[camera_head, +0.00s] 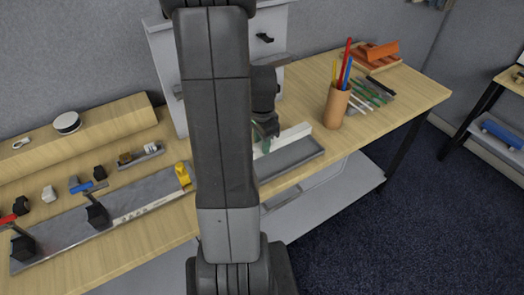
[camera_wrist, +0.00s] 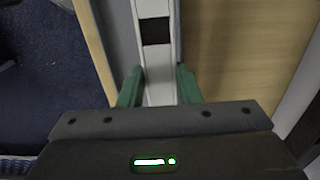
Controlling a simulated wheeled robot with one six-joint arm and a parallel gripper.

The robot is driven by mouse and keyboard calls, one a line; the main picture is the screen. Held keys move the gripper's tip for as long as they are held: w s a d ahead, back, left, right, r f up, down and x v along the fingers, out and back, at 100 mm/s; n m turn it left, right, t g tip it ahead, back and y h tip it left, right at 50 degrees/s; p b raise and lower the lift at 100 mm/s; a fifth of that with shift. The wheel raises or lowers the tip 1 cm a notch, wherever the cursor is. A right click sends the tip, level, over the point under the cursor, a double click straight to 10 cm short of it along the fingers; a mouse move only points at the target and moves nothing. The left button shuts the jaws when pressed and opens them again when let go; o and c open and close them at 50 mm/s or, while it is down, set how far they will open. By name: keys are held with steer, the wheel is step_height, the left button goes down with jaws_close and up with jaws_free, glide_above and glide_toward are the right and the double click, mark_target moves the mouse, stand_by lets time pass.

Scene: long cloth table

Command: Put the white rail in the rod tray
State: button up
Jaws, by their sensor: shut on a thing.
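The white rail (camera_head: 294,134) is held by my gripper (camera_head: 265,140), which is partly hidden behind my own arm in the head view. In the wrist view the white rail (camera_wrist: 160,92) runs away from me between the green fingertips of my gripper (camera_wrist: 159,78), and it has a black patch across it. The rod tray (camera_head: 297,156) is a shallow grey tray near the table's front edge. The rail appears along its back side. In the wrist view the grey tray (camera_wrist: 116,30) shows left of the rail. Whether the rail touches the tray cannot be told.
A wooden cup with pencils (camera_head: 337,104) stands just right of the rail's end. Pens and an orange holder (camera_head: 376,52) lie farther right. A white upright panel (camera_head: 162,62) stands behind. Clamps and a grey bar (camera_head: 125,207) occupy the left table. The front edge is close.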

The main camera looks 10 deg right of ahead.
step_height(320, 180, down, 4)
steer(key=shift+f, duration=0.15)
stand_by(0.3)
steer(key=shift+f, duration=0.3)
steer(key=o, duration=1.1)
steer(key=shift+s+r, duration=0.1)
steer(key=shift+s, duration=0.05)
steer(key=shift+r, duration=0.1)
steer(key=shift+w+r, duration=0.35)
steer(key=shift+r, duration=0.15)
steer(key=r, duration=1.1)
steer(key=shift+s+r, duration=0.15)
steer(key=shift+s, duration=0.1)
